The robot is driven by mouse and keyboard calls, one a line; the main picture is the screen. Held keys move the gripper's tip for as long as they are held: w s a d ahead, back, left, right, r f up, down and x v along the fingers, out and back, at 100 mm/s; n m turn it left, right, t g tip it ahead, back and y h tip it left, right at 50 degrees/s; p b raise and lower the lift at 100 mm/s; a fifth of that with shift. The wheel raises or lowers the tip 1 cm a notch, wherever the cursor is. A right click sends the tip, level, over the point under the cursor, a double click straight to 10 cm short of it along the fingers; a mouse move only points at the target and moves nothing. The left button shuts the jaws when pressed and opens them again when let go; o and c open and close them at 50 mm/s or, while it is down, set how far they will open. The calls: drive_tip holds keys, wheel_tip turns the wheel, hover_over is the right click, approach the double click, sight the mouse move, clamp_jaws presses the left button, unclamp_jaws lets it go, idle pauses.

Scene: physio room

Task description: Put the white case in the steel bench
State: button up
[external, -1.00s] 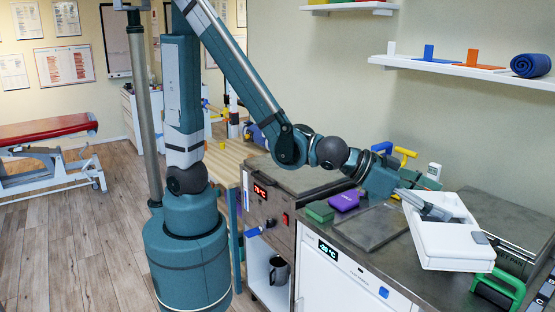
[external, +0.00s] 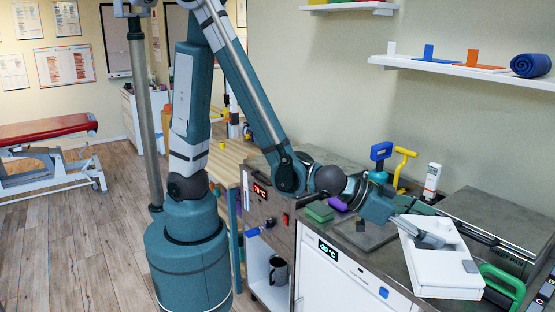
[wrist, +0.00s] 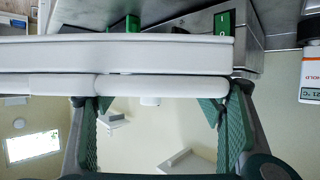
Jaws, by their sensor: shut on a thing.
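The white case (external: 445,271) is a boxy white thing with a small grey latch on its side. It is tilted over the front right part of the steel bench (external: 398,262). My gripper (external: 428,236) is shut on the case. In the wrist view the case (wrist: 115,55) spans the upper left, across my fingers, and hides much of the bench behind it. I cannot tell whether the case touches the bench top.
A green block (external: 320,211), a purple block (external: 338,204), blue and yellow handled tools and a white bottle (external: 432,180) stand behind or left. A shelf (external: 470,72) hangs above.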

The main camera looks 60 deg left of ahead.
sight(425, 246)
drive_tip(key=shift+f+b, duration=0.8)
drive_tip(key=shift+f, duration=2.35)
drive_tip(key=shift+f+b, duration=0.65)
drive_tip(key=shift+f, duration=1.3)
drive_tip(key=shift+f, duration=0.2)
drive_tip(key=o, duration=1.1)
drive_tip(key=shift+r, duration=0.2)
drive_tip(key=shift+p+v, duration=1.2)
drive_tip(key=shift+v, duration=4.8)
